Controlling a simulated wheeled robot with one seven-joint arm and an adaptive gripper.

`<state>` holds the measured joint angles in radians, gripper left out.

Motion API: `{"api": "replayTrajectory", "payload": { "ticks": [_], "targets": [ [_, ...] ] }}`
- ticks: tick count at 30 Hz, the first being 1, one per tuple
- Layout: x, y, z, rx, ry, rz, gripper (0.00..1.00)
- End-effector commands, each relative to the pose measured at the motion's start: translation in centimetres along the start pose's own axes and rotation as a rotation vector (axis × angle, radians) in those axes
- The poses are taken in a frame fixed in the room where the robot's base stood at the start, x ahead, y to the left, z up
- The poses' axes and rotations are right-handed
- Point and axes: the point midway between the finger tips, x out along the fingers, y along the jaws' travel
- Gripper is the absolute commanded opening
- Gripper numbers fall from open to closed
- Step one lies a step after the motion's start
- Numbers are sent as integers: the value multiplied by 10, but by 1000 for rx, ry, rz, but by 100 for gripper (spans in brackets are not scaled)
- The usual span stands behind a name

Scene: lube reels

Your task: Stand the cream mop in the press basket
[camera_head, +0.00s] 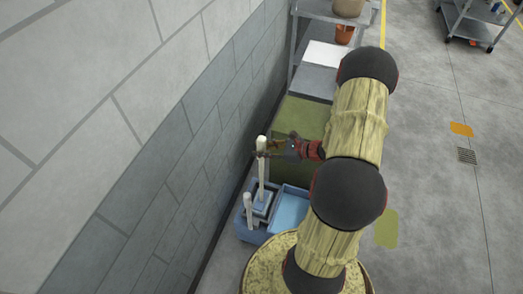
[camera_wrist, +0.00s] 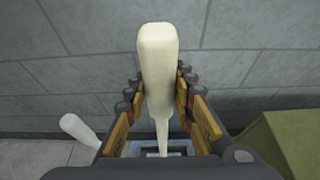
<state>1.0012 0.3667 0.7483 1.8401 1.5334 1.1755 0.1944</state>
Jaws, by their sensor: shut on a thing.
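The cream mop (camera_head: 261,180) stands close to upright beside the wall, its pale handle running down to the blue press basket (camera_head: 262,204). My gripper (camera_head: 266,150) is shut on the handle near its top. In the wrist view the handle (camera_wrist: 157,65) rises between both fingers of my gripper (camera_wrist: 160,105), and its lower part narrows away toward the blue basket (camera_wrist: 152,148). The mop head is hidden, so I cannot tell whether it is inside the basket or above it.
The basket sits on a blue bucket (camera_head: 290,211) with a pale lever (camera_head: 248,211) at its left. A green box (camera_head: 300,117) stands behind. The block wall (camera_head: 190,130) is close on the left. A grey shelf (camera_head: 315,78) stands farther back. Open floor (camera_head: 450,200) lies right.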

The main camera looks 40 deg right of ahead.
Motion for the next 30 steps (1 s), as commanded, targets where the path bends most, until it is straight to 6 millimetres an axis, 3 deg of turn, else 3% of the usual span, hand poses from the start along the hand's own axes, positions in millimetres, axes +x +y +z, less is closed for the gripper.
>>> {"api": "replayTrajectory", "payload": {
  "ticks": [8,9,18,30],
  "targets": [
    [1,-1,-2,-1,-1,-1,0],
    [1,0,-2,-1,0,0,27],
    [0,0,-2,-1,0,0,43],
    [-5,-1,2,0,0,-3,43]
  ]
}}
